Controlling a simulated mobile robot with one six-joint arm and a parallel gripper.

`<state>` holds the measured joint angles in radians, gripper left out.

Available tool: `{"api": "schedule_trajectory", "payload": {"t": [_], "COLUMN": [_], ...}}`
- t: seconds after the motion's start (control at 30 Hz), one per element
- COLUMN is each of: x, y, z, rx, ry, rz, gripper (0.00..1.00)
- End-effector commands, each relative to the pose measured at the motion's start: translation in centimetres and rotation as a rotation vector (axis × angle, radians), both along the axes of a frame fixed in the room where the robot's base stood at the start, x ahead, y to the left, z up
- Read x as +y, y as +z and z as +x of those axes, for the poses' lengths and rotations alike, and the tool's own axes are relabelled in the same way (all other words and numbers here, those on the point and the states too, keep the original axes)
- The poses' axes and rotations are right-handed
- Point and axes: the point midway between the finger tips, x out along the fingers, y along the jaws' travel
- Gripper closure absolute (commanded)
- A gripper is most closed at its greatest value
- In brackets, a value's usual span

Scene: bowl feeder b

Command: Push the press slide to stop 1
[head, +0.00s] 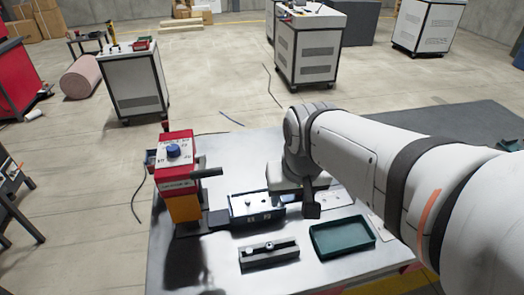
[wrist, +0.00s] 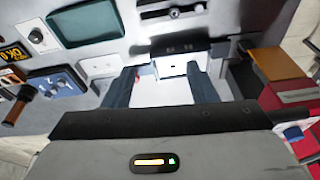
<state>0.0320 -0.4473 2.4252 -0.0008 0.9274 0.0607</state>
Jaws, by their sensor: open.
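The press (head: 180,178), a red head with a blue knob over an orange lower part, stands at the table's left. A low black unit with a pale top plate (head: 257,203), apparently the press slide, lies just right of it; small marks on its front are unreadable. In the wrist view the pale plate (wrist: 174,66) shows beyond my fingertips, and the press (wrist: 285,85) is at the right. My gripper (head: 312,208) is open, to the right of the slide; its two dark fingers (wrist: 165,88) are apart with nothing held. I cannot tell whether they touch the slide.
A black rail block (head: 269,255) with a small silver knob and a green tray (head: 342,237) lie at the table's front. In the wrist view a blue box (wrist: 60,83) and other panels show at the left. A black lever (head: 207,173) sticks out from the press.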

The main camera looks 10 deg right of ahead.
Motion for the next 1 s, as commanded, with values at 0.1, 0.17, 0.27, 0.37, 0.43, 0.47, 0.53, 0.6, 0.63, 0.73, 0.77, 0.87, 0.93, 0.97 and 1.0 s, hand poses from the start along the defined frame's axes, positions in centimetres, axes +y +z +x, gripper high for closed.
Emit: {"api": "schedule_trajectory", "payload": {"t": [0.1, 0.17, 0.27, 0.37, 0.43, 0.47, 0.53, 0.6, 0.63, 0.73, 0.77, 0.87, 0.93, 0.97, 1.0], "x": [-1.5, -2.4, -4.2, -6.1, -7.3, -7.8, -8.8, -9.5, -9.7, -10.1, -10.1, -10.2, -10.1, -10.1, -10.1], "y": [-2.0, -2.7, -4.4, -6.2, -7.4, -7.9, -8.9, -9.5, -9.7, -10.2, -10.4, -11.4, -12.5, -13.0, -13.7], "z": [3.9, 6.0, 9.4, 12.5, 14.3, 15.0, 16.3, 17.1, 17.4, 17.9, 17.9, 17.9, 17.8, 17.8, 17.8], "rx": [0.05, 0.076, 0.118, 0.156, 0.178, 0.187, 0.203, 0.214, 0.218, 0.224, 0.225, 0.227, 0.228, 0.228, 0.228], "ry": [-0.135, -0.213, -0.341, -0.463, -0.538, -0.566, -0.619, -0.658, -0.67, -0.693, -0.696, -0.697, -0.696, -0.696, -0.696], "rz": [0.022, 0.034, 0.053, 0.068, 0.076, 0.079, 0.085, 0.089, 0.09, 0.092, 0.092, 0.092, 0.092, 0.092, 0.092], "gripper": [0.48, 0.48, 0.48, 0.48, 0.48, 0.48, 0.48, 0.48, 0.48, 0.48, 0.48, 0.48, 0.48, 0.48, 0.48]}}
